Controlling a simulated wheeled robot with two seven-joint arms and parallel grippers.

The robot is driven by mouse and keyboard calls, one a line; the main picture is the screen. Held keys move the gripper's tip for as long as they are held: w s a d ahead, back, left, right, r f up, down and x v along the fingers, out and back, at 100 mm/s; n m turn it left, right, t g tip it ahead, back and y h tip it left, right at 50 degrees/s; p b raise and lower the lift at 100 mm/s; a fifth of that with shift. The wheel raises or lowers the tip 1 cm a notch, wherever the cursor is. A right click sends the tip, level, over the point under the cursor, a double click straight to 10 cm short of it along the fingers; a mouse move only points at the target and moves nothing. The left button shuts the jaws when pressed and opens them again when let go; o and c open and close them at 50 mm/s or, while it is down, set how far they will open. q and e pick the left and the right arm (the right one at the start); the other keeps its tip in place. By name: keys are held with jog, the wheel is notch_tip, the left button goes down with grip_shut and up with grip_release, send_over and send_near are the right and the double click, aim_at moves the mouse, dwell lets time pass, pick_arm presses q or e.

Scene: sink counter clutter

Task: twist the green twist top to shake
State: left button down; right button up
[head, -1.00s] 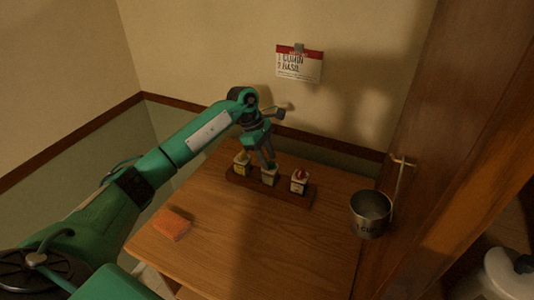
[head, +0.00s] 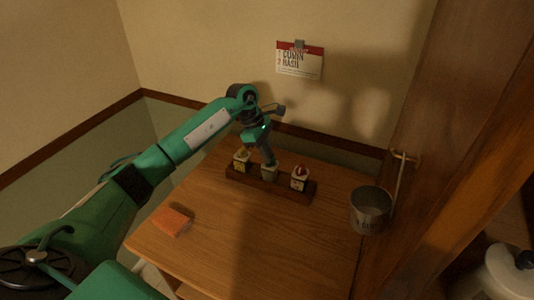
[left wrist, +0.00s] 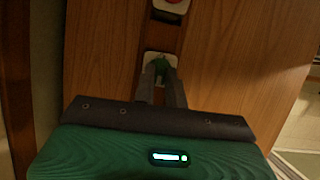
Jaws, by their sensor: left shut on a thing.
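My left gripper (head: 269,160) reaches down over the middle jar (head: 269,174) in a dark wooden rack (head: 283,187). In the left wrist view its two fingers (left wrist: 160,80) are shut on the green twist top (left wrist: 161,66). The top sits on the pale jar, which stands in the rack. In the head view the fingers hide the green top. A jar with a yellow top (head: 242,160) stands to its left and a jar with a red top (head: 300,177) to its right. The right gripper does not show.
An orange sponge (head: 171,221) lies on the wooden counter (head: 250,240) at the left. The wall is close behind the rack. The counter's front is clear.

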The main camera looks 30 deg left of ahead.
pick_arm(q)
jog(key=shift+n, duration=0.3)
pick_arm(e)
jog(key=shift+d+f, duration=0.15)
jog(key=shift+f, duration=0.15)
